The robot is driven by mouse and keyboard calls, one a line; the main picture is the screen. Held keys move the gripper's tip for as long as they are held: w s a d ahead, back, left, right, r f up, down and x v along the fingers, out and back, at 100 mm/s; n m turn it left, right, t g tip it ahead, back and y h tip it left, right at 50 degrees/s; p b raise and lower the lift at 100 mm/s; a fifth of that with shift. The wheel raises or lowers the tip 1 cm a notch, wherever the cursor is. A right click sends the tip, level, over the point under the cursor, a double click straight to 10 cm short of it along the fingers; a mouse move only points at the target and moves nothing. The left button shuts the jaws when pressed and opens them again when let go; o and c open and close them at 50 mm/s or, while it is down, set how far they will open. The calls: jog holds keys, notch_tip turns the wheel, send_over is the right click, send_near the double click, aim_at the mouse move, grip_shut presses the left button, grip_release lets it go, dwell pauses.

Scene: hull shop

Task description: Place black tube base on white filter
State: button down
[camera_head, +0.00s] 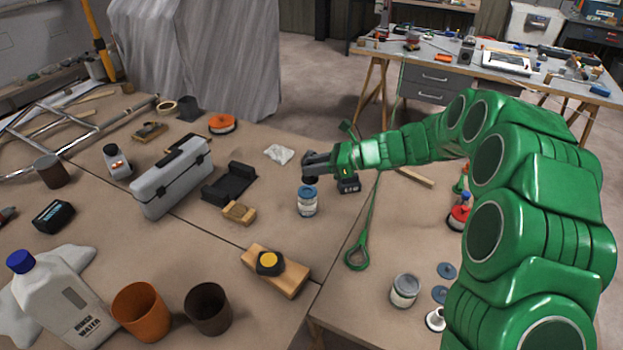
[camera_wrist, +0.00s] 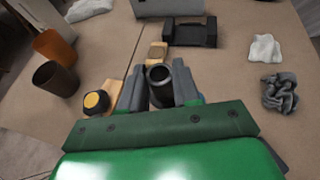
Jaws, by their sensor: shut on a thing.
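My gripper (camera_head: 316,162) is shut on a dark, hollow tube, the black tube base (camera_wrist: 159,84). Its open round end faces the camera in the wrist view. In the head view the tube shows only as a small dark piece at the fingertips, just above a white jar with a blue lid (camera_head: 307,201). I cannot tell whether the tube touches that jar. No thing is clearly a white filter; a small white round piece with a dark top (camera_head: 436,319) stands at the lower right and may be it.
A grey toolbox (camera_head: 172,178), a black cradle (camera_head: 229,183) and a wooden block (camera_head: 239,212) are left of my gripper. A sanding block (camera_head: 275,270), an orange cup (camera_head: 141,312) and a dark cup (camera_head: 208,309) stand nearer. Another jar (camera_head: 404,291) is at right.

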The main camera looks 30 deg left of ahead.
jog(key=shift+w+a+f, duration=0.45)
jog(key=shift+w+f, duration=0.15)
jog(key=shift+f, duration=0.35)
jog(key=shift+w+a+f, duration=0.5)
jog(key=shift+w+f, duration=0.05)
jog(key=shift+f, duration=0.4)
jog(key=shift+w+a+f, duration=0.45)
jog(key=shift+w+f, duration=0.15)
jog(key=shift+f, duration=1.7)
jog(key=shift+f, duration=0.1)
jog(key=c, duration=0.8)
grip_release()
jog(key=v, duration=1.2)
